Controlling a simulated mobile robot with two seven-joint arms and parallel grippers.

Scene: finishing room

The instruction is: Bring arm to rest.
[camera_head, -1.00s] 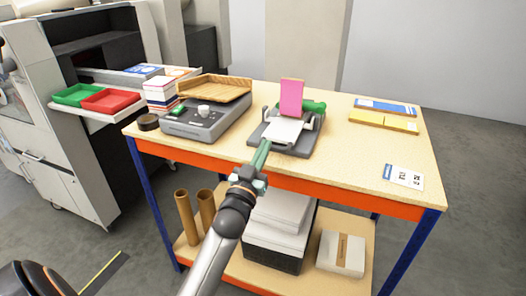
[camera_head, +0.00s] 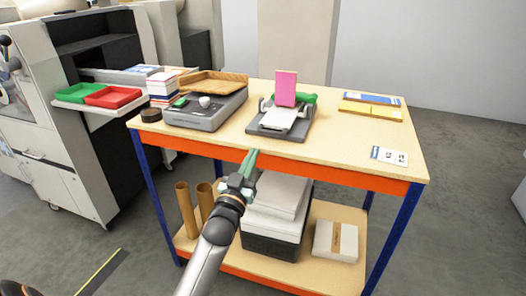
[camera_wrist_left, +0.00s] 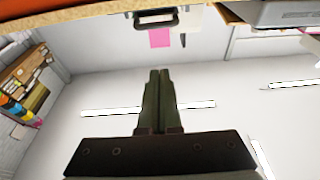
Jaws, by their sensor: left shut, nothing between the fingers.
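My left gripper (camera_head: 249,163) is in front of the workbench (camera_head: 340,153), near its orange front edge in the head view. Its green fingers are together and hold nothing. In the left wrist view the closed fingers (camera_wrist_left: 159,85) point away from the camera, with a pink card (camera_wrist_left: 160,38) beyond them. My right gripper is not in view.
On the bench stand a grey device (camera_head: 205,112) with a wooden tray (camera_head: 212,82), and a dark-based device (camera_head: 280,122) with a pink card (camera_head: 286,88). Cardboard tubes (camera_head: 186,208) and white boxes (camera_head: 275,205) occupy the lower shelf. Grey floor (camera_head: 460,220) is open at right.

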